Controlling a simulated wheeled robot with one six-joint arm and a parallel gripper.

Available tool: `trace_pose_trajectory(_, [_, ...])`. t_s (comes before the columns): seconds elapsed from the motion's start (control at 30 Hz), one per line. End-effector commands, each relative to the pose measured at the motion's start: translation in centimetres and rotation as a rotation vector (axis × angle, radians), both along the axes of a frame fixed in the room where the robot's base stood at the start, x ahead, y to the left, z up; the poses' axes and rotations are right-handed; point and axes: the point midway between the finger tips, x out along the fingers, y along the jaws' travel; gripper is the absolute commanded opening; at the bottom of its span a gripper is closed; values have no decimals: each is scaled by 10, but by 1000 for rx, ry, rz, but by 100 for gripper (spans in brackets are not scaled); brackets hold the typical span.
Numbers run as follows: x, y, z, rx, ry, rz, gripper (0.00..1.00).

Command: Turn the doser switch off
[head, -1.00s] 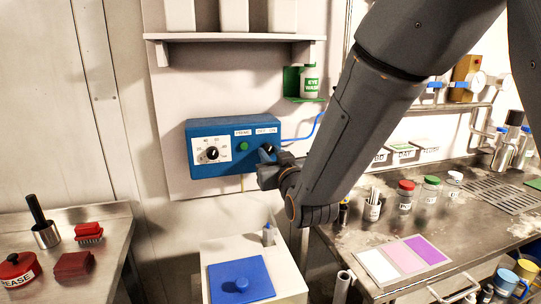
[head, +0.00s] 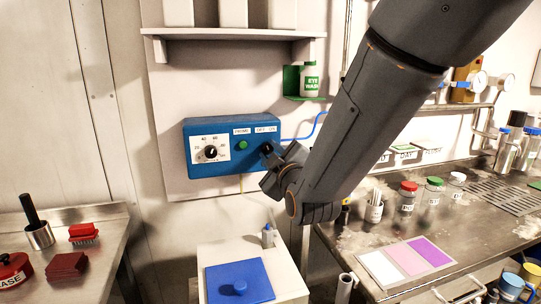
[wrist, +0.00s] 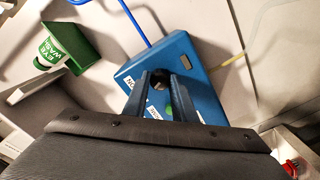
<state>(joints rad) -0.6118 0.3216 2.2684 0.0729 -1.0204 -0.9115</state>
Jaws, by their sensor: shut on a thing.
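The doser is a blue box (head: 232,170) on the wall panel, with a white dial plate and black dial (head: 210,152), a green button (head: 243,145) under a PRIME label, and a switch (head: 267,148) under an OFF–ON label at its right end. My gripper (head: 272,156) is at the switch and partly covers it. In the wrist view, the two dark fingers (wrist: 160,80) are shut on the small dark switch knob on the box's front (wrist: 195,75). Which way the switch points cannot be made out.
A shelf (head: 235,34) with white containers is above the box, and an eye wash bottle (head: 309,80) on a green bracket is at upper right. A blue tube (head: 308,130) leaves the box's right side.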

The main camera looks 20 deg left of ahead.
Motion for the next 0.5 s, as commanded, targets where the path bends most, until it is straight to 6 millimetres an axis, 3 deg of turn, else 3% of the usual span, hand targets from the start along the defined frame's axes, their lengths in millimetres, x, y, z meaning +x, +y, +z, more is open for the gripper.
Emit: trace_pose_trajectory(0.5, [-1, 1, 0, -157, -96, 3, 2])
